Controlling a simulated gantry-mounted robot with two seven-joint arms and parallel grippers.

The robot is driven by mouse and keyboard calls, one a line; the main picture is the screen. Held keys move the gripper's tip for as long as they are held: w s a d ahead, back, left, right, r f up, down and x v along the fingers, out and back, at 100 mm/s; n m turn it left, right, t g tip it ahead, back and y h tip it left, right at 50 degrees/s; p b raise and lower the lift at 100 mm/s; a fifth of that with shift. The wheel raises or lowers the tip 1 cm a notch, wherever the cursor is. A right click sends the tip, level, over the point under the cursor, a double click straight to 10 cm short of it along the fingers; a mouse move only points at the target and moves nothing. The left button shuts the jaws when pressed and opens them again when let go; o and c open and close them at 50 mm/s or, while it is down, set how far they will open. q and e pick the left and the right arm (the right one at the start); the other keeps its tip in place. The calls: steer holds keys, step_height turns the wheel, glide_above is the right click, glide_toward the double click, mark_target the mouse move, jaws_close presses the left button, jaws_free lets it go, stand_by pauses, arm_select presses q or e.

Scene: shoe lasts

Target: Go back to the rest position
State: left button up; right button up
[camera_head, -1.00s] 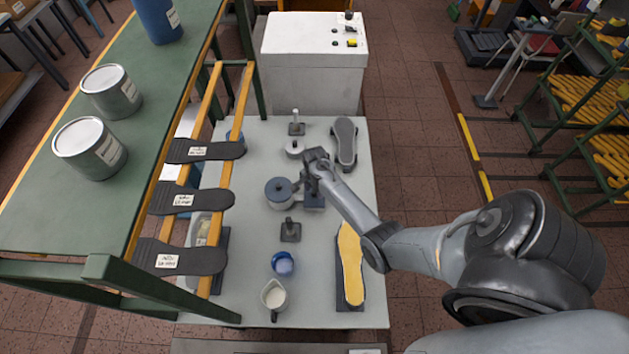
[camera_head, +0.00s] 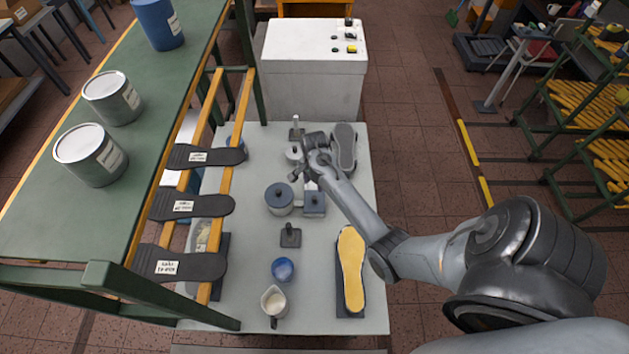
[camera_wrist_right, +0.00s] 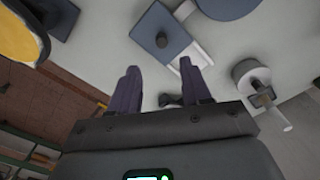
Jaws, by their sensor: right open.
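My right gripper (camera_head: 299,172) is over the table, just beyond the round pot and the square block. In the right wrist view (camera_wrist_right: 158,82) its two fingers are apart with nothing between them. A round blue-grey pot (camera_head: 279,198) and a square blue-grey block with a knob (camera_head: 314,204) stand side by side; the block also shows in the wrist view (camera_wrist_right: 158,25). A dark grey shoe sole (camera_head: 345,142) lies at the far right of the table. A yellow-topped sole (camera_head: 350,265) lies at the near right. My left gripper is out of view.
A white cylinder (camera_head: 293,153) and a small post (camera_head: 296,133) stand close to the gripper. A dark stand (camera_head: 290,237), blue cup (camera_head: 283,270) and pitcher (camera_head: 273,301) stand nearer. A green rack (camera_head: 60,225) with dark soles borders the left; a white cabinet (camera_head: 313,85) stands behind.

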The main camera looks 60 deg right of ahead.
steer(key=s+a+r+n+t+p, duration=0.1)
steer(key=s+a+r+n, duration=0.4)
steer(key=a+n, duration=0.2)
steer(key=s+a+r+n+t+p, duration=0.1)
steer(key=s+a+r+n, duration=0.4)
steer(key=a, duration=0.6)
steer(key=s+a+r+n+t+p, duration=0.1)
steer(key=s+a+r+n, duration=0.4)
steer(key=a+n, duration=0.4)
steer(key=shift+s+t+p, duration=0.3)
steer(key=shift+s, duration=0.4)
